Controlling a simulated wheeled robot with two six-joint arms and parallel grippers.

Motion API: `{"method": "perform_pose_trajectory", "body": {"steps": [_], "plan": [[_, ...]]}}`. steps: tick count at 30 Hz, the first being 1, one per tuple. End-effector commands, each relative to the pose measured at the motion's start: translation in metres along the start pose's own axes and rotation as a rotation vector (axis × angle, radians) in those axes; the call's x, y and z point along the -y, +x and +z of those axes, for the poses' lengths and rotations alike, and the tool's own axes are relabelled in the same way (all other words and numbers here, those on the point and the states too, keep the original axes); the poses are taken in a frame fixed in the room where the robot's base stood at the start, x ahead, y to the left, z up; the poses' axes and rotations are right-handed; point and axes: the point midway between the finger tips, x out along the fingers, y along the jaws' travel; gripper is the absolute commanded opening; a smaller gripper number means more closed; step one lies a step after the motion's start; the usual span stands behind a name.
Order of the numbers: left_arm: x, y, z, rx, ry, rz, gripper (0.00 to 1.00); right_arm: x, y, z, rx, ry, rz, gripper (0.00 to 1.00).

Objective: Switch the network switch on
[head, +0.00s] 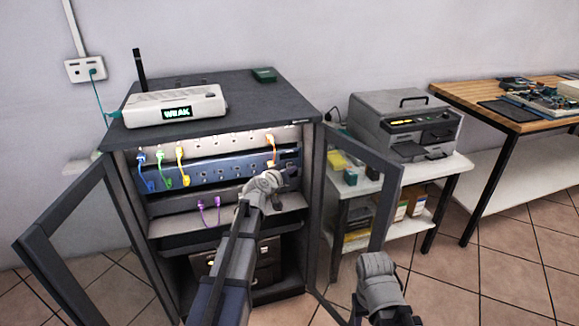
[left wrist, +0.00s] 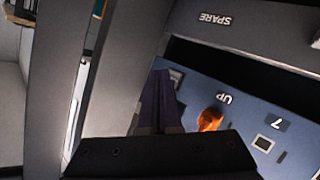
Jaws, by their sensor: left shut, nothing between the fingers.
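The network switch appears to be the blue panel (head: 220,169) in the open rack, with blue, green, yellow and orange cables in front of it. In the left wrist view its blue face (left wrist: 232,105) shows upside-down "UP" and "7" labels and an orange plug (left wrist: 210,119). My left gripper (head: 291,170) is at the panel's right end, shut and empty. Its dark fingers (left wrist: 160,95) point at the panel's edge, beside a small grey and black part (left wrist: 176,76) that they partly hide. I cannot tell whether this is the power switch, or whether the fingers touch it.
A white router (head: 175,105) with a lit display stands on the rack top (head: 230,90). Both rack doors stand open, the left one (head: 62,225) and the right one (head: 385,190), close to my arm. A purple cable (head: 209,205) hangs below. A printer (head: 408,122) stands on the side table.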

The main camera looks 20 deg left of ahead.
Motion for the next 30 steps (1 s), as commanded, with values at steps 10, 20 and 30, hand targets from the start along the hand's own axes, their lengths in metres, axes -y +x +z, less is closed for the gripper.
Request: {"method": "perform_pose_trajectory", "body": {"steps": [10, 20, 30], "plan": [[0.0032, 0.0044, -0.0034, 0.000, 0.000, 0.000, 0.00, 0.0000, -0.0002, 0.0000, 0.000, 0.000, 0.000, 0.50], [0.0038, 0.0052, -0.0040, 0.000, 0.000, 0.000, 0.00, 0.0000, -0.0002, 0.0000, 0.000, 0.000, 0.000, 0.50], [0.0058, 0.0080, -0.0060, 0.000, 0.000, 0.000, 0.00, 0.0000, -0.0002, 0.0000, 0.000, 0.000, 0.000, 0.50]]}}
